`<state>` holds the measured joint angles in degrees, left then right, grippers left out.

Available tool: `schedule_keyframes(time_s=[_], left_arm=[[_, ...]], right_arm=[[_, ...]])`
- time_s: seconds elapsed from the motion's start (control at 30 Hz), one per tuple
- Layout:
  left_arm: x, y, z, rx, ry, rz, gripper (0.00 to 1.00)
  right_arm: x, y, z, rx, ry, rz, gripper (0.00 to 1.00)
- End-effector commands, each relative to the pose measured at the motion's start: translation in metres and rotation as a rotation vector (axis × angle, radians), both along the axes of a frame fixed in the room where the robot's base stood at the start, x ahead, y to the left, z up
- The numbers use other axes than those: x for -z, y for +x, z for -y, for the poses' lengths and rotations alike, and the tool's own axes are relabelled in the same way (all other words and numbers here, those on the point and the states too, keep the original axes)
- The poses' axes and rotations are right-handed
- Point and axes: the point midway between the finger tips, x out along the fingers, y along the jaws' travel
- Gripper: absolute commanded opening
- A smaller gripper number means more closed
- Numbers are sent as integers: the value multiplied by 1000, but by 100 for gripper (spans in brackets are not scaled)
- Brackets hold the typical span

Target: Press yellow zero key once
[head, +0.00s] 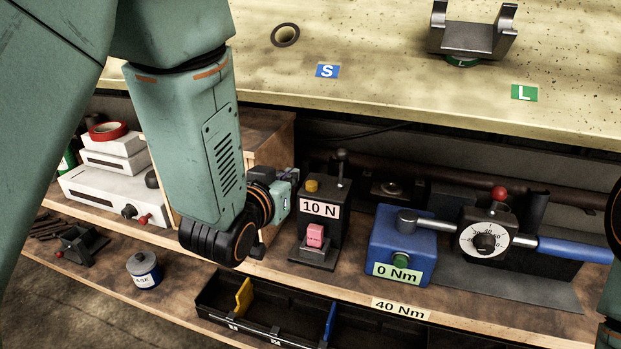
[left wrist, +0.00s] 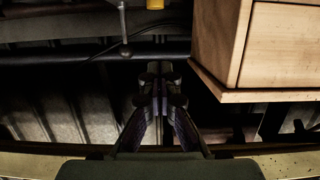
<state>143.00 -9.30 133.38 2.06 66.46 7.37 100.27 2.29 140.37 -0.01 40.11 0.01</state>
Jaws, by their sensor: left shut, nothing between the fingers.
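The yellow key (head: 313,185) is a small round button on top of the black 10 N tester (head: 322,230), which stands on the shelf. In the left wrist view a sliver of the yellow key (left wrist: 155,4) shows at the top edge. My left gripper (head: 288,192) is just left of the tester, apart from the key as far as I can see. Its fingertips are hard to make out in the head view. In the left wrist view its fingers (left wrist: 160,75) are together and empty. My right gripper is not in view.
A black lever (head: 340,156) rises behind the key, and a pink block (head: 315,236) sits at the tester's front. A wooden cabinet (head: 268,150) stands behind my left wrist. A blue 0 Nm block (head: 400,240) is to the right. The bench top (head: 390,60) overhangs behind.

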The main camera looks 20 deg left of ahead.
Motion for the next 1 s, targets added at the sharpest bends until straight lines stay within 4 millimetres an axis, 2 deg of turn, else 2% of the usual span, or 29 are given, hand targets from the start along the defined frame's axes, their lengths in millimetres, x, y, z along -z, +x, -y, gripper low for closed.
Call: schedule_keyframes(time_s=[0.2,0.33,0.97,1.0], left_arm=[[0,-1,-1,-1,0,-1,0],[2,6,0,0,0,-1,0],[25,101,4,2,1,-1,0],[33,101,4,2,2,-7,0]], right_arm=[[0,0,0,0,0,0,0],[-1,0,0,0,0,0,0],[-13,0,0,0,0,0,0],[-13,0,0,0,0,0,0]])
